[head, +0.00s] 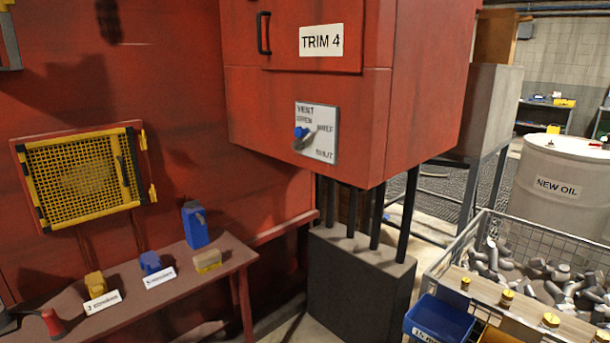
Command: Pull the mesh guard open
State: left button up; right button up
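The mesh guard (75,178) is a yellow mesh panel in a yellow and black frame on the red wall at the left of the head view. It looks shut, lying flat over its opening. I cannot tell which are hinges. Neither of my grippers shows in this view.
Below the guard, a brown bench (185,285) carries yellow and blue blocks, white labels and a red-handled item (50,322). A red TRIM 4 cabinet (425,75) with a vent switch (316,132) juts out at centre. A wire basket (470,240) of metal parts stands at right.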

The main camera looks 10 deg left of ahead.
aim_at(21, 149)
jog(key=u, duration=1.4)
